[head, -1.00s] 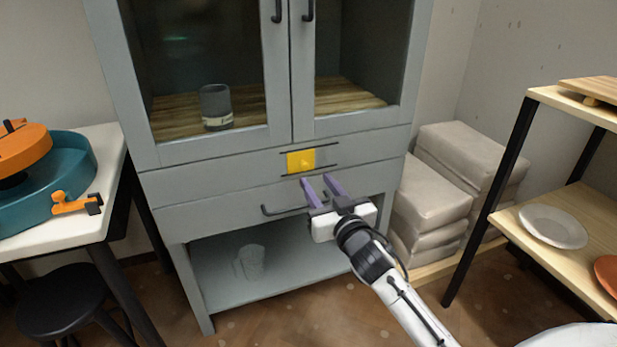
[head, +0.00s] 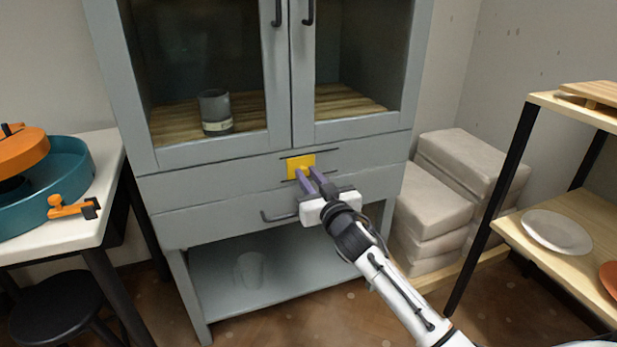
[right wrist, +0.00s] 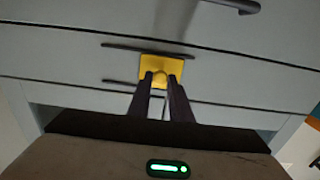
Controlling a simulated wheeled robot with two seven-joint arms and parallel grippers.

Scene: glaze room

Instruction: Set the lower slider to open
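The slider is a yellow square plate (head: 294,161) with a small round knob, set between two dark rails on the grey cabinet's upper drawer front. It sits toward the left end of the rails in the head view. The fingertips (right wrist: 160,82) hide part of the knob. My left gripper is not in view. Only one slider shows.
A wooden shelf rack (head: 519,238) stands at the right and a pottery wheel (head: 62,170) on a white table at the left. Grey blocks (head: 432,205) are stacked beside the cabinet.

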